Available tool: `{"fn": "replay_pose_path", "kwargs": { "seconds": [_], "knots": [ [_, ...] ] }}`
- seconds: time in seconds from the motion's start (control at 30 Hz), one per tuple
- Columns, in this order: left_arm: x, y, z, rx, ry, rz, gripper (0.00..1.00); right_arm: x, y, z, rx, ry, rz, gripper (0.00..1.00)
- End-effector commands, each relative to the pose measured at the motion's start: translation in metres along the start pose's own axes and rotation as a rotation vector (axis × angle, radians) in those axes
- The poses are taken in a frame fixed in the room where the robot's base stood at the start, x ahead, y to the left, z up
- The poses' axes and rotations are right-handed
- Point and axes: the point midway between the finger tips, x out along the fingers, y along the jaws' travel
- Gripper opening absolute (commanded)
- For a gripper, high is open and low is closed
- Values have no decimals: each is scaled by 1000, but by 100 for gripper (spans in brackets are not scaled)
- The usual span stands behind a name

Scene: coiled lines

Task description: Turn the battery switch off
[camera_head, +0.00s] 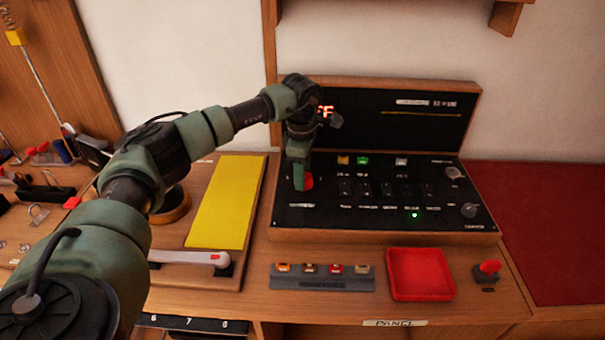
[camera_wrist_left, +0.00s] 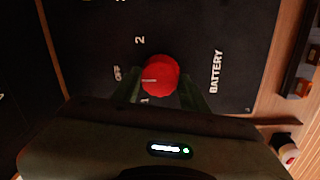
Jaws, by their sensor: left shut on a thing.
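The battery switch is a red round knob (camera_wrist_left: 160,75) on the black panel, with the labels OFF, 1, 2 and BATTERY around it in the left wrist view. A pale mark on the knob points toward the OFF label. In the head view the red knob (camera_head: 308,181) shows at the left end of the black control panel (camera_head: 380,217), partly behind my gripper. My left gripper (camera_head: 300,180) points down at the panel. Its two fingers (camera_wrist_left: 159,92) are shut on the knob, one on each side. My right gripper is not in view.
In front lie a red tray (camera_head: 420,274), a grey rack of fuses (camera_head: 322,284) and a red-knobbed switch (camera_head: 489,269). A yellow board (camera_head: 226,203) lies left. An upright black display (camera_head: 420,122) stands behind.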

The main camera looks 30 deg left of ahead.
Motion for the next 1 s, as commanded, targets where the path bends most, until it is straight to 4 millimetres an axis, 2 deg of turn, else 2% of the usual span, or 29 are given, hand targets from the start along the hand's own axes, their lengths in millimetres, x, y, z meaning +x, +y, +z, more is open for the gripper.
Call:
{"fn": "replay_pose_path", "kwargs": {
  "seconds": [0.3,0.33,0.4,0.77,1.0],
  "knots": [
    [-1,0,1,0,-2,2,3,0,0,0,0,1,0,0],
    [-1,1,1,0,-2,2,52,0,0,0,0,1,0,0],
    [-1,0,0,-1,-2,2,65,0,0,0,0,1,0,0],
    [-4,0,0,-1,-2,1,65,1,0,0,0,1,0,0],
    [-41,1,1,-2,-4,5,65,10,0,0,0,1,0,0]
  ]
}}
